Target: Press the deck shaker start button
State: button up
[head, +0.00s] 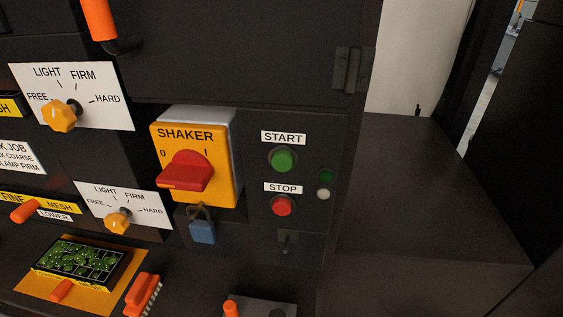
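The green START button (283,159) sits on the dark machine front, under a white label reading START (283,138). The red STOP button (282,206) is below it, under its own white label. Left of the buttons is the yellow SHAKER switch box (216,188) with a red rotary handle (186,171), between marks 0 and I; the handle lies roughly level. A blue padlock (202,228) hangs under the box. My gripper is not in this view.
Two small round lamps, green (325,177) and whitish (323,194), sit right of the buttons. White dial plates with orange knobs (61,115) are at left. A latch (288,242) is below STOP. A dark block (420,190) stands at right.

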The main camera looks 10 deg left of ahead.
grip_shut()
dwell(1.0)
